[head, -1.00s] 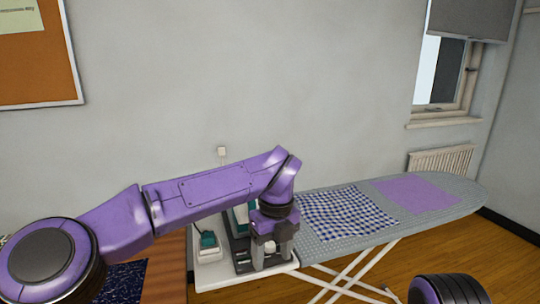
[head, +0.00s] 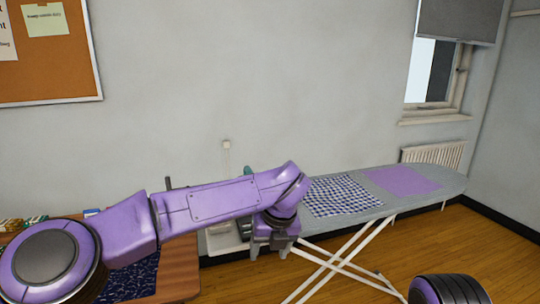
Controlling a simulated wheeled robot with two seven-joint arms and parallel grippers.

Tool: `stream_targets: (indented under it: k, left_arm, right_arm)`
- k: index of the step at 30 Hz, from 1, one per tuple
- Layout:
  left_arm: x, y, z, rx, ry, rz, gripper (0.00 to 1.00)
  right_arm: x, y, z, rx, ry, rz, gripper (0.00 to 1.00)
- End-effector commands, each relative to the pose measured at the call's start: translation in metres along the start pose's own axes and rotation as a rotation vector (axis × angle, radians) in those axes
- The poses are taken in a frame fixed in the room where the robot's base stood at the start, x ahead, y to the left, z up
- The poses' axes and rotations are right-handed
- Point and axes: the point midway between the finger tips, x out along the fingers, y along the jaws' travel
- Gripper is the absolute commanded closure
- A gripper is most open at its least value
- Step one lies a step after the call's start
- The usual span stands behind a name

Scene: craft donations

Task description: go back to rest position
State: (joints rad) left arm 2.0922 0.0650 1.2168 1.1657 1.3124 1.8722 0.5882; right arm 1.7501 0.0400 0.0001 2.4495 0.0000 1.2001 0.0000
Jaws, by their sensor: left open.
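My left arm reaches across from the left. My left gripper (head: 268,250) hangs pointing down in front of the near left end of the ironing board (head: 400,198). Its jaws are open, and I see nothing held between them. My right gripper is out of the picture; only a purple and black part of my right arm shows at the bottom right.
A checked cloth (head: 341,196) and a plain purple cloth (head: 402,180) lie flat on the board. A white stand (head: 222,240) at its left end is mostly hidden behind my arm. A wooden table (head: 178,276) with dark blue fabric (head: 133,280) stands at the left. Wooden floor (head: 445,245) is clear at the right.

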Motion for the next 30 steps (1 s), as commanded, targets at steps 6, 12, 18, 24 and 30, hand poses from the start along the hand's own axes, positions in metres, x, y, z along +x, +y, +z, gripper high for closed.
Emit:
stream_targets:
  k: [6,12,18,24,30]
  left_arm:
    - [0.061,0.016,0.010,0.407,-0.250,0.207,0.38]
    - [0.146,0.040,-0.007,0.969,-0.402,0.459,0.38]
    - [0.257,0.088,-0.090,1.737,-0.397,0.617,0.38]
    - [0.332,0.178,-0.229,2.418,-0.237,0.484,0.38]
    - [0.342,0.275,-0.342,2.714,-0.015,0.230,0.38]
  right_arm:
    - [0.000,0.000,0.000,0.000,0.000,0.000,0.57]
    - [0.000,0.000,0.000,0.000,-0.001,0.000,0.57]
    - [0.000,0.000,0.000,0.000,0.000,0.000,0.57]
    - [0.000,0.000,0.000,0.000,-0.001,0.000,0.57]
    - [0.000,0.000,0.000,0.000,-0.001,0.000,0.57]
